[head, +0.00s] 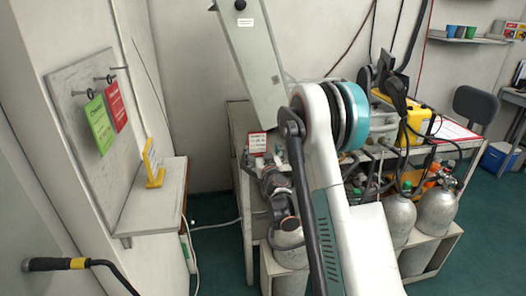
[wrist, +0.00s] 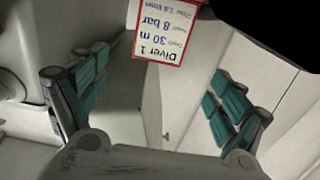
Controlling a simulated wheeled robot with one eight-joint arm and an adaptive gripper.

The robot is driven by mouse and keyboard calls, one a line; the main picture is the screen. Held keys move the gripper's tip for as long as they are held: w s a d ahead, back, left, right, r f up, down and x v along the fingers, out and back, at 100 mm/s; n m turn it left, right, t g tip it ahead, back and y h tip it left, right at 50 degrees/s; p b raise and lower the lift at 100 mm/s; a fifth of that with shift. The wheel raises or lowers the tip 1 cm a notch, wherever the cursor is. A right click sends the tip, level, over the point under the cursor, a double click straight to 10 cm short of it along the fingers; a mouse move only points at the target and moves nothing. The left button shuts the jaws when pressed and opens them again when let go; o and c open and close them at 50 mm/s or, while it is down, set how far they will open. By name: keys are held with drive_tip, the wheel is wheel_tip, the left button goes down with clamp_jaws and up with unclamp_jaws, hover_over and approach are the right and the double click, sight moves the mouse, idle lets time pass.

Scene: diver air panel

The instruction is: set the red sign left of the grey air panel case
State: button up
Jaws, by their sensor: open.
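The red-bordered white sign (head: 257,142) stands at the left end of the workbench in the head view. In the wrist view the sign (wrist: 165,28) appears upside down at the top, reading "Diver 1, 30 m, 8 bar". My gripper (head: 270,172) is just in front of the sign in the head view. In the wrist view my gripper (wrist: 160,92) has its teal-padded fingers wide apart, with nothing held between them. The sign is beyond the fingers, apart from the pads. I cannot clearly make out the grey air panel case; my arm covers much of the bench.
Grey cylinders (head: 436,212) stand under and beside the bench. A yellow case (head: 418,122) sits at its right. On the left, a wall board holds a green tag (head: 99,124) and a red tag (head: 116,106) above a shelf (head: 150,222) with a yellow stand (head: 153,165).

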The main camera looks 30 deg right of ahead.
drive_tip(key=s+a+r+m+g+h, duration=0.1)
drive_tip(key=s+a+r+g, duration=0.15)
drive_tip(key=s+r, duration=0.45)
drive_tip(key=s+a+r+g, duration=0.2)
drive_tip(key=s+a+r, duration=0.1)
drive_tip(key=s+r, duration=0.45)
drive_tip(key=s+a+f+n+g+y, duration=0.1)
drive_tip(key=s+a, duration=0.4)
drive_tip(key=s, duration=0.5)
drive_tip(key=s+a+f+n+g+y, duration=0.1)
drive_tip(key=s+a+f+g+y, duration=0.2)
drive_tip(key=s+a, duration=0.3)
drive_tip(key=s+a+f+n+g+y, duration=0.2)
drive_tip(key=s+a, duration=0.3)
drive_tip(key=s, duration=1)
drive_tip(key=shift+a+f, duration=0.2)
drive_tip(key=shift+a, duration=0.1)
drive_tip(key=shift+d, duration=0.1)
